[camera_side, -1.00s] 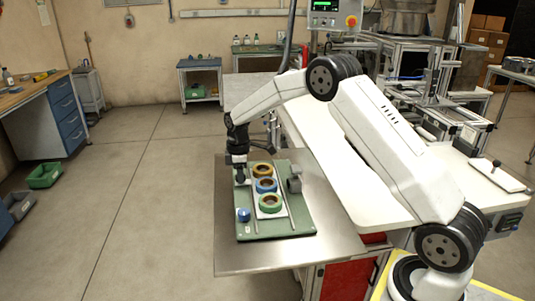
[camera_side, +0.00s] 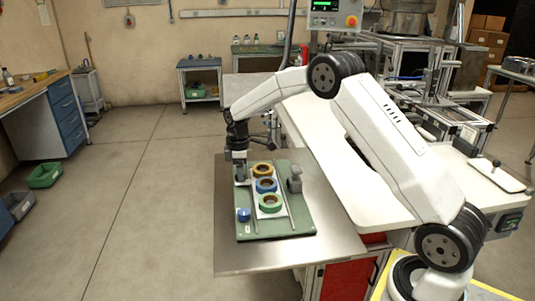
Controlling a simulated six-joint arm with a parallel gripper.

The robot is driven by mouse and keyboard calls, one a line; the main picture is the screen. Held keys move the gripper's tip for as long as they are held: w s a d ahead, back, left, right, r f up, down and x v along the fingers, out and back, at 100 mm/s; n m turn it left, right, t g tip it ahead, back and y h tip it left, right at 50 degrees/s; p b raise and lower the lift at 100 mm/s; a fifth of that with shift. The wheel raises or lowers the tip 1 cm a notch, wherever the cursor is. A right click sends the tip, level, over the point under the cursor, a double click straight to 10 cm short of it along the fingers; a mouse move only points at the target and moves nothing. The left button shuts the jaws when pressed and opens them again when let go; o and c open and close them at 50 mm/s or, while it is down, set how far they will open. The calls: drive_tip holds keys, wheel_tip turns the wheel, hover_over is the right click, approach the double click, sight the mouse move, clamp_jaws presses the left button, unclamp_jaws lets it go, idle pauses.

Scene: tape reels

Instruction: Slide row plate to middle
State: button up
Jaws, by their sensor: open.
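The row plate (camera_side: 258,214) is a pale, narrow plate on a green base board (camera_side: 300,222), between two thin rails. On it stand a yellow-brown tape reel (camera_side: 263,175), a blue reel (camera_side: 266,191) and a green reel (camera_side: 270,208) in a line from back to front. My gripper (camera_side: 241,181) points down at the board's back left, left of the yellow-brown reel. Its jaws are open; the fingertips are small and dark, and I cannot tell whether they touch anything.
A grey upright fitting (camera_side: 295,181) stands on the board's right side. A small blue knob (camera_side: 243,215) is at the front left. The steel table top (camera_side: 270,258) is bare in front of the board.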

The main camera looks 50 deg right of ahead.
drive_tip(key=shift+r, duration=3.3)
drive_tip(key=s+a+f+m+t, duration=0.1)
drive_tip(key=s+a+m, duration=0.2)
drive_tip(key=s, duration=0.5)
drive_tip(key=s+a+f+m, duration=0.2)
drive_tip(key=s+a, duration=0.3)
drive_tip(key=s, duration=0.4)
drive_tip(key=s+a+f+m+t, duration=0.1)
drive_tip(key=s+a+m, duration=0.2)
drive_tip(key=s, duration=0.6)
drive_tip(key=shift+a+f+m+t, duration=0.3)
drive_tip(key=shift+a+m, duration=0.1)
